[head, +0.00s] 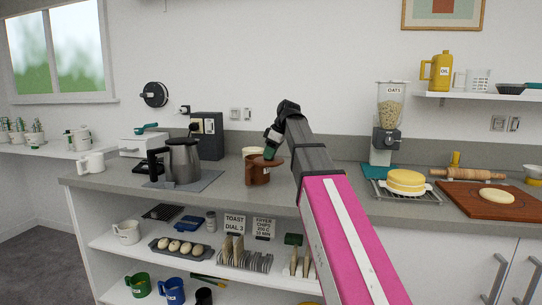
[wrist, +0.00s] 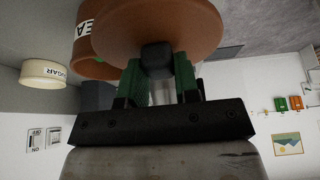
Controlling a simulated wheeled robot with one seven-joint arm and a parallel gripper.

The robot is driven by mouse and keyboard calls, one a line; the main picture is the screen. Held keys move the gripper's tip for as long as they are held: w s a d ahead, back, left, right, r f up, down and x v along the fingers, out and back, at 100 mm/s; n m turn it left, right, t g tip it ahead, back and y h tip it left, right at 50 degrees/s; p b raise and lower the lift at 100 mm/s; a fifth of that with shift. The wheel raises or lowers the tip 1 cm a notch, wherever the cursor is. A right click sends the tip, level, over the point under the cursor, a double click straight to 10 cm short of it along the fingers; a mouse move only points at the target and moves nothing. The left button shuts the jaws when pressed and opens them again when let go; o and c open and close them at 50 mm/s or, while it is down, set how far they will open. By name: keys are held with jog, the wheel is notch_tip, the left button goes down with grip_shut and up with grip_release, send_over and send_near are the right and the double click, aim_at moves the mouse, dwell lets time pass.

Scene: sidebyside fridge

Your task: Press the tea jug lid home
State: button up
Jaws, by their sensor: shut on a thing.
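The brown tea jug (head: 258,176) stands on the counter near the middle of the head view. Its side with part of a white label (wrist: 84,30) shows in the wrist view. The round brown lid (wrist: 150,28) with a black knob fills the top of the wrist view. My gripper (wrist: 160,72) has green fingers shut on the lid's knob. In the head view my gripper (head: 272,150) comes down over the jug's top from the right. The lid overlaps the jug's mouth in both views; I cannot tell whether it is seated or slightly off.
A cream sugar pot (wrist: 43,73) stands close behind the jug. A grey kettle (head: 183,160) on a mat and a black coffee machine (head: 207,136) stand to the left. A cereal dispenser (head: 389,120) and a yellow cake (head: 406,182) stand to the right. The counter's front edge is near.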

jog(key=w+a+r, duration=0.2)
jog(key=w+r, duration=0.1)
jog(key=w, duration=0.3)
jog(key=w+a+r+m, duration=0.1)
jog(key=w+a+r, duration=0.1)
jog(key=w, duration=0.4)
jog(key=shift+w+r+t, duration=0.15)
jog(key=shift+r+t, duration=0.15)
jog(key=shift+r, duration=0.5)
jog(key=shift+a+f, duration=0.1)
jog(key=shift+f, duration=0.05)
jog(key=shift+f, duration=2.8)
jog(key=shift+f, duration=1.1)
jog(key=o, duration=0.9)
